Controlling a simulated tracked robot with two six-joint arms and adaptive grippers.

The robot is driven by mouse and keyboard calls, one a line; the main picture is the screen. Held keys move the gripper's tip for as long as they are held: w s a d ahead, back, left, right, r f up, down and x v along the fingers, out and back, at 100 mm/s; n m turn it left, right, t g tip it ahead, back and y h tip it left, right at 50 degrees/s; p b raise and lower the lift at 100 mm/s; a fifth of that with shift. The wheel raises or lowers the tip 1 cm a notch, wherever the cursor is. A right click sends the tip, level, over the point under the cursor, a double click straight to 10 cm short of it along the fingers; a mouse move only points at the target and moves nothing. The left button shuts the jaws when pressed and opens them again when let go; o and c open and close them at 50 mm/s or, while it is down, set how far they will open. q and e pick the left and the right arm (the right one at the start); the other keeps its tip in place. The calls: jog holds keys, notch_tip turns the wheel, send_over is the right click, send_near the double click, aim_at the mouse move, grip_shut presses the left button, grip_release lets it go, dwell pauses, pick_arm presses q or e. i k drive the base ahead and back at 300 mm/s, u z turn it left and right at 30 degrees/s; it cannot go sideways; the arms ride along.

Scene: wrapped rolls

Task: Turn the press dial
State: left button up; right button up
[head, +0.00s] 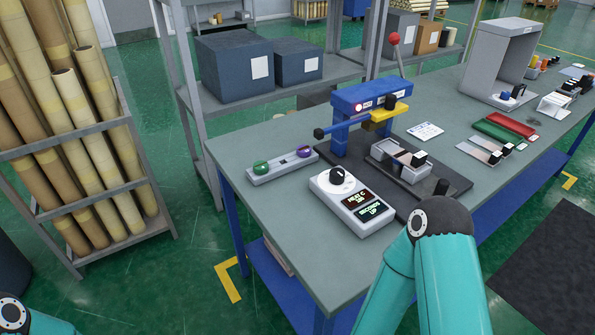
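The blue press (362,98) stands on a dark base plate on the workbench, with a red-knobbed lever (394,40) raised above it and a yellow part at its head. In front of it is a white control box (339,208) with a round black dial (337,175) on a pale disc and two lit displays reading something like "HEAT C UP" and "SECONDS UP". The dial is uncovered and nothing touches it. My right arm's teal links rise from the bottom, right of the control box, but its gripper is out of view. Only a bit of my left arm shows at bottom left.
A pale tray (283,168) with a green and a purple piece lies left of the control box. The workbench (243,147) has bare room at its left and front. Right of the press are red and green strips and a grey stand (503,62). A rack of rolls (85,150) stands at left.

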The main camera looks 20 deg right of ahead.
aim_at(337, 175)
jog(key=z, duration=0.05)
jog(key=k, duration=1.05)
jog(key=z, duration=0.55)
jog(key=i, duration=1)
jog(key=u, duration=0.05)
